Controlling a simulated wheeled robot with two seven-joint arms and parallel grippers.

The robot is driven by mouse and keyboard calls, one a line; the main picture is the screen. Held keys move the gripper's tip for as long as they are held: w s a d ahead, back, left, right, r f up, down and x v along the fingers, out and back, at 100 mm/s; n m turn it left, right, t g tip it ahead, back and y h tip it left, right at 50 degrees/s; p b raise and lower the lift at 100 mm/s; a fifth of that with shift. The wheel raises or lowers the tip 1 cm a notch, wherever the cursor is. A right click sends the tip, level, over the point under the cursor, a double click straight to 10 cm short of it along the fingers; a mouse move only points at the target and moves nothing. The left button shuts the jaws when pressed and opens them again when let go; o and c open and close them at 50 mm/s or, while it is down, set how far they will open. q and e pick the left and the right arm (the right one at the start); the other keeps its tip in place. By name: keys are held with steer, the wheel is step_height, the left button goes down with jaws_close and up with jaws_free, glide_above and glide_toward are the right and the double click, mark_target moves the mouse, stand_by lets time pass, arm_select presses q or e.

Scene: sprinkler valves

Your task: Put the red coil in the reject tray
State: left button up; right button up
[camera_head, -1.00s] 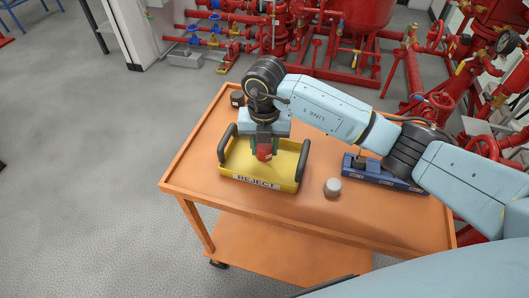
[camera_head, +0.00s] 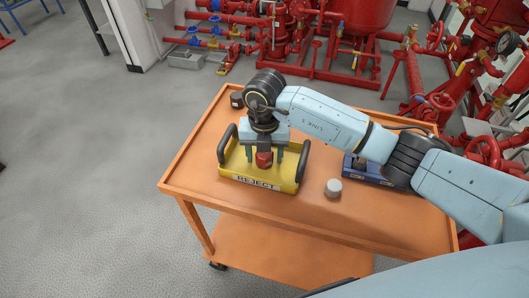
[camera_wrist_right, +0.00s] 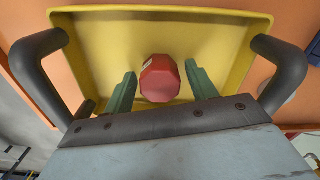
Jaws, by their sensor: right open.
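The red coil (camera_head: 264,159) is in the yellow reject tray (camera_head: 262,187), a shallow tray with two dark handles and a REJECT label on its front. My right gripper (camera_head: 264,158) is over the tray with its fingers apart. In the right wrist view the red coil (camera_wrist_right: 160,79) sits between the two green fingers, with a gap on each side. The yellow tray floor (camera_wrist_right: 100,50) shows around it. Whether the coil rests fully on the floor is hard to tell. My left gripper is not in view.
The tray stands on an orange cart (camera_head: 340,225). A grey-white cylinder (camera_head: 333,187) stands right of the tray. A blue holder (camera_head: 375,176) lies partly behind my right arm. A dark round part (camera_head: 237,99) is at the back left. Red pipework (camera_head: 365,40) stands behind the cart.

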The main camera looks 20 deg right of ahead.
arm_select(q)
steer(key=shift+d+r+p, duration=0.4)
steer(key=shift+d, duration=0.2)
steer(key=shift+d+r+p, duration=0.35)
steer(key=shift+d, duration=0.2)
arm_select(e)
step_height(320, 180, up, 12)
steer(key=shift+r, duration=0.2)
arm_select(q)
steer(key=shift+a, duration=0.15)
